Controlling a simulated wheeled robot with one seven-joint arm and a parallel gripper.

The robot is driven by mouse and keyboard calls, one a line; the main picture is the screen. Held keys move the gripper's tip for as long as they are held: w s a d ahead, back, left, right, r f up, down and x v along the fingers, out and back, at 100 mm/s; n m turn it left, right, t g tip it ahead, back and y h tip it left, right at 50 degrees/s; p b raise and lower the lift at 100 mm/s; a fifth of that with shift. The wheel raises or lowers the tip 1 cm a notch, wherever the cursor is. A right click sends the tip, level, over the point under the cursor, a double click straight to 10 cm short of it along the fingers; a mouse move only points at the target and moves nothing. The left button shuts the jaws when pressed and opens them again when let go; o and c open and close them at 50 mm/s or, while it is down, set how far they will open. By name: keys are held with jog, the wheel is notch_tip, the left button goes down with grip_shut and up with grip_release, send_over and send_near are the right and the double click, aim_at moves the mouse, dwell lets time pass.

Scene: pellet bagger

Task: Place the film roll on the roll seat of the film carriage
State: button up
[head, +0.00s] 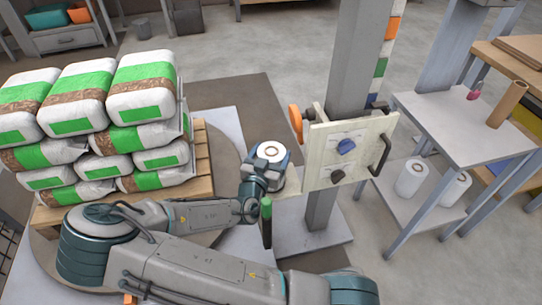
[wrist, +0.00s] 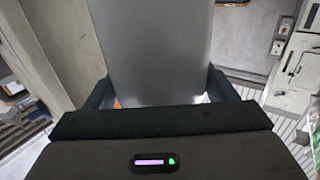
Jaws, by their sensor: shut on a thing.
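The film roll shows in the head view as a pale round end (head: 261,151) with a dark core hole, facing up. My gripper (head: 268,168) is shut on it, just left of the film carriage (head: 325,147). The carriage is a cream panel with a blue knob, a dark knob and side handles, on a grey column. In the wrist view the roll's grey side (wrist: 157,50) fills the middle between my two dark fingers. I cannot make out the roll seat, nor tell whether anything supports the roll.
A pallet (head: 202,165) of stacked white and green bags stands at left. A grey side table (head: 455,130) at right bears a brown tube (head: 507,104). Two white rolls stand on its lower shelf (head: 395,207). Open floor (head: 265,50) lies behind.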

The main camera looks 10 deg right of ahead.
jog(key=shift+f, duration=0.15)
jog(key=o, duration=1.7)
jog(key=shift+r, duration=0.25)
jog(key=p+v, duration=0.2)
jog(key=v, duration=0.5)
jog(key=shift+s+a, duration=0.15)
jog(key=shift+s, duration=0.1)
